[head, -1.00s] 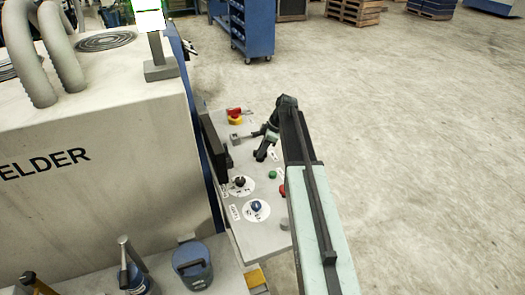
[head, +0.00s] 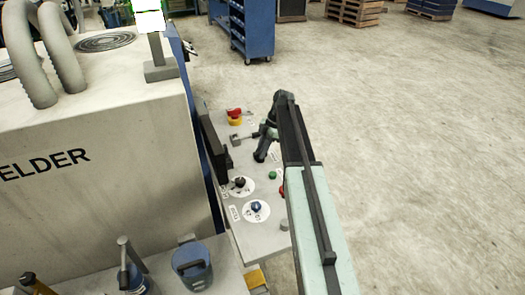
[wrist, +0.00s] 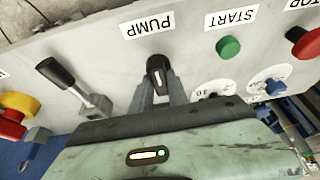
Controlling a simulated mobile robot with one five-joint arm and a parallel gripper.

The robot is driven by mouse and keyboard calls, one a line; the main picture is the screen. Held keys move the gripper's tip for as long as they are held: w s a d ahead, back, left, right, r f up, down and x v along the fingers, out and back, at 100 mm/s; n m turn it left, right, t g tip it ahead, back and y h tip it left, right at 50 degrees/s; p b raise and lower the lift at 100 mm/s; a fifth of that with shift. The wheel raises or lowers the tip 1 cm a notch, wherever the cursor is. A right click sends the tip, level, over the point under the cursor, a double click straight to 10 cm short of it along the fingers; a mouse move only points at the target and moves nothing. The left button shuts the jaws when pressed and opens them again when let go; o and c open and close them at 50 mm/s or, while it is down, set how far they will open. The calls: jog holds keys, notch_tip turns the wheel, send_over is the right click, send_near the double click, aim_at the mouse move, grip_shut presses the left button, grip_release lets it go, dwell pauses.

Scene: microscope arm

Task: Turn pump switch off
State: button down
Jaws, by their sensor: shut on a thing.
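The pump switch (wrist: 158,72) is a black knob with a white mark line, just below the PUMP label (wrist: 147,25) on the grey panel in the wrist view. The fingers of my gripper (wrist: 160,90) are on both sides of the knob, shut on it. The white line runs nearly up and down in the wrist picture. In the head view my gripper (head: 261,156) reaches down to the panel (head: 232,160) and hides the switch.
In the wrist view a grey lever with a black handle (wrist: 60,72) and a red and yellow stop knob (wrist: 14,115) are left of the switch. A green START button (wrist: 228,47) and a red button (wrist: 304,42) are right. Open floor (head: 420,150) lies right of my arm.

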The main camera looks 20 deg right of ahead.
jog(key=c, duration=1.3)
grip_release()
jog(key=p+v, duration=0.7)
jog(key=shift+d+r, duration=0.1)
jog(key=shift+r, duration=0.3)
